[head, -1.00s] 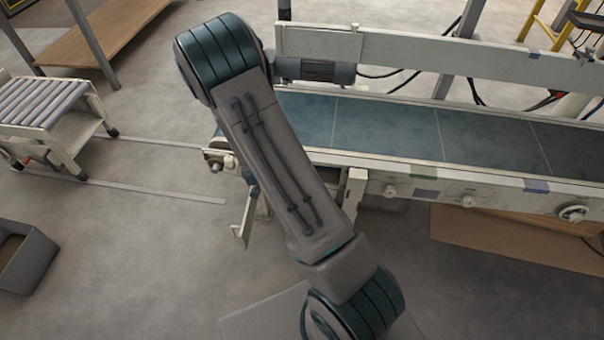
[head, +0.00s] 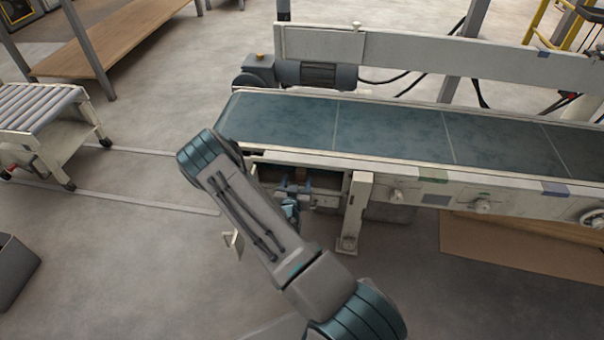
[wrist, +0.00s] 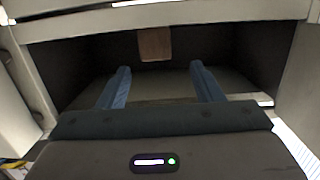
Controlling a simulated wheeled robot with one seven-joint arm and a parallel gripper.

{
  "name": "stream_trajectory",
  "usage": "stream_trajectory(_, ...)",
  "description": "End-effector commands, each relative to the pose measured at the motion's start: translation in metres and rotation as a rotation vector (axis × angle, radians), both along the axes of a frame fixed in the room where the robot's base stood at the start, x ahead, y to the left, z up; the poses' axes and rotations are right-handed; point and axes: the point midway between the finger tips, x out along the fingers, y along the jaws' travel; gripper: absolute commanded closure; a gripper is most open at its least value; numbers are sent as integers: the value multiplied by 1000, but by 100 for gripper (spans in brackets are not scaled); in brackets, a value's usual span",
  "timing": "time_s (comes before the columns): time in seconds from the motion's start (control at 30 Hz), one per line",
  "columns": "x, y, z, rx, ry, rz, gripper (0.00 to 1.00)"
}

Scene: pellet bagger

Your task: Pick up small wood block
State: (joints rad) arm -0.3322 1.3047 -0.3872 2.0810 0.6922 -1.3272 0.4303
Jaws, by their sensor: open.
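The small wood block (wrist: 155,44) shows in the wrist view as a brown square at the back of a dark recess, just beyond and between my fingertips. My gripper (wrist: 160,72) is open, with two blue fingers reaching into the recess and nothing between them. In the head view, my gripper (head: 296,186) is under the near side of the conveyor, at an opening in its frame.
The conveyor belt (head: 390,130) lies above the recess and is bare. A conveyor leg (head: 352,215) stands just right of my gripper. The recess has a pale top edge (wrist: 170,14) and dark side walls. A roller cart (head: 45,120) stands at left; floor between is clear.

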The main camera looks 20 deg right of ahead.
Motion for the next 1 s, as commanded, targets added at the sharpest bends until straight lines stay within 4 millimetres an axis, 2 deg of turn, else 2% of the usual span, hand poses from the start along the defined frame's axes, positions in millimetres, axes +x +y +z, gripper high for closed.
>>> stream_trajectory(0.1,17,-11,-5,0,-3,-1,40)
stream_trajectory(0.37,32,-23,-8,-1,-1,-1,40)
stream_trajectory(0.63,62,-47,-15,1,-1,1,40)
stream_trajectory(0.93,66,-50,-14,1,2,0,40)
stream_trajectory(0.97,66,-50,-14,1,2,0,43)
stream_trajectory(1.0,66,-50,-14,1,2,0,54)
